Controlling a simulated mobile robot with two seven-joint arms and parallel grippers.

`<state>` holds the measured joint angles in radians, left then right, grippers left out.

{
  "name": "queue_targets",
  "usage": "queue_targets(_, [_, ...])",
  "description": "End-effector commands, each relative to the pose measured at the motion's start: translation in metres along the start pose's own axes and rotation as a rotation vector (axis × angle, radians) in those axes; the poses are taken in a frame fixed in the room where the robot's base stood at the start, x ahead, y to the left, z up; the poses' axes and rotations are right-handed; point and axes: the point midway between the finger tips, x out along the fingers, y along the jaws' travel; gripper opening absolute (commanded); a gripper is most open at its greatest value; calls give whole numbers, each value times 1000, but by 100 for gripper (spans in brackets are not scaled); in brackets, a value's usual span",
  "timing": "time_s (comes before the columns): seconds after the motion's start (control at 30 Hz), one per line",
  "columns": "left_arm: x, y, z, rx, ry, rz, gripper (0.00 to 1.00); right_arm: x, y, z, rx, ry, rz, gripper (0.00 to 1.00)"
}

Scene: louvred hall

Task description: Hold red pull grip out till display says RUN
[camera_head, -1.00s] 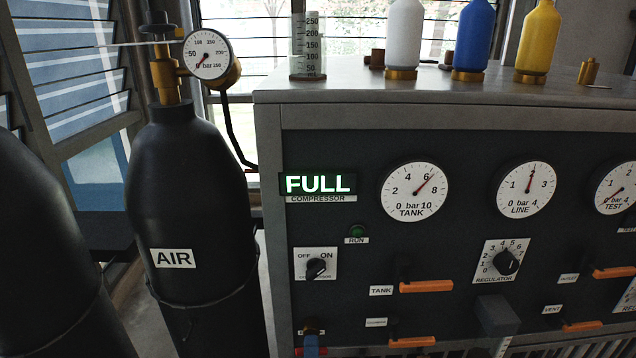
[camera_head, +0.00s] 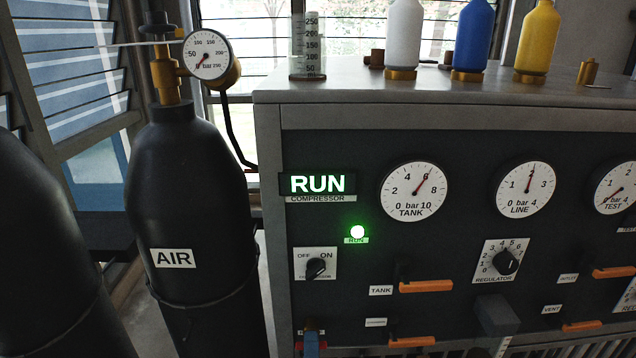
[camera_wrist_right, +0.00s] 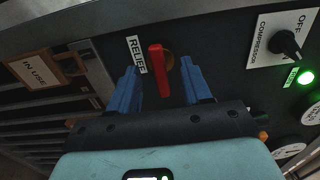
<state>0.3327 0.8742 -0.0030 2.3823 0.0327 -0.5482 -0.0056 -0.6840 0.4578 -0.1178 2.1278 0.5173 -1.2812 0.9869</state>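The red pull grip (camera_wrist_right: 157,72) stands beside the RELIEF label in the right wrist view. My right gripper (camera_wrist_right: 160,67) has one blue finger on either side of it. A gap shows between each finger and the grip, so the gripper is open around it. In the head view a blue fingertip (camera_head: 311,342) shows at the bottom, below the compressor switch (camera_head: 316,267); the red grip is mostly hidden there. My left gripper is not in view.
The tank gauge (camera_head: 413,191) reads about 6 bar. Orange handles (camera_head: 426,286) stick out of the panel. A black AIR cylinder (camera_head: 190,210) stands left of the cabinet.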

Motion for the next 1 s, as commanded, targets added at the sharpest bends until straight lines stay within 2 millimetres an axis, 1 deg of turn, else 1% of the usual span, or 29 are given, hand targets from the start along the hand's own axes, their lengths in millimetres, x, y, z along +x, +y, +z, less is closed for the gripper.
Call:
queue_targets(0.17, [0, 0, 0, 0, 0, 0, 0, -4, 0, 0, 1, -1, -1, 49])
queue_targets(0.7, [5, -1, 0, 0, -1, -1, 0, -64, 0, 1, 1, -3, -1, 49])
queue_targets(0.8, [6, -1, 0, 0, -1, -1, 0, -69, 0, 0, 1, -1, -2, 49])
queue_targets(1.0, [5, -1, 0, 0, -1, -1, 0, -70, -1, 0, 1, 0, -2, 49])
